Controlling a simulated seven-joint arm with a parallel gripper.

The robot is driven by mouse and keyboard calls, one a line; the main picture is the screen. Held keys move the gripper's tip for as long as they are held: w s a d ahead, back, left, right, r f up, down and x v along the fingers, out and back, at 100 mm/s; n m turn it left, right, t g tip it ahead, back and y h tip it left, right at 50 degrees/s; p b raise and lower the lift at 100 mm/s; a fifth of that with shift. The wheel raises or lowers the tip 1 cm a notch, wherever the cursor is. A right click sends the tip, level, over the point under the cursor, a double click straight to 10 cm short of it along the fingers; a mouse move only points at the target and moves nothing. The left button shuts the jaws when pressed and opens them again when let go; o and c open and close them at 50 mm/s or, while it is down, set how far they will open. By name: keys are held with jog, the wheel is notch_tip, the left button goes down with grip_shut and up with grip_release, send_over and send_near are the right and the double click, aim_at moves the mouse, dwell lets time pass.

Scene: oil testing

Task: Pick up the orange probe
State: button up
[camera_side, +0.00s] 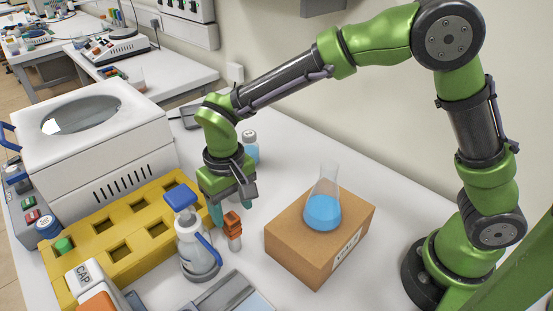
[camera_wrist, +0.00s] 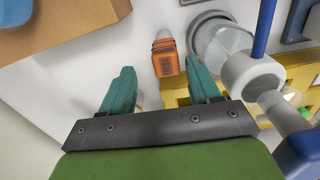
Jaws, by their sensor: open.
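The orange probe (camera_side: 232,224) stands upright on the white table in the side view, its lower part pale grey. In the wrist view the orange probe (camera_wrist: 165,55) shows just beyond the fingertips, slightly right of the middle between them. My gripper (camera_side: 231,204) hangs above and beside the probe in the side view, with teal fingers. In the wrist view the fingers of my gripper (camera_wrist: 160,78) are spread apart with nothing between them. The gripper does not appear to touch the probe.
A flask of blue liquid (camera_side: 323,210) stands on a cardboard box (camera_side: 293,250) at right. A yellow rack (camera_side: 100,225) is farther left. A small bottle (camera_side: 250,150) stands behind my gripper.

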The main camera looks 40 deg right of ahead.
aim_at(232, 227)
jog(key=shift+s+a+f, duration=0.1)
jog(key=shift+a+f, duration=0.1)
jog(key=shift+f, duration=1.3)
jog(key=shift+s+a+f, duration=0.1)
jog(key=shift+a+f, duration=0.1)
jog(key=shift+f, duration=1.3)
jog(key=c, duration=1.1)
jog(key=shift+r, duration=0.1)
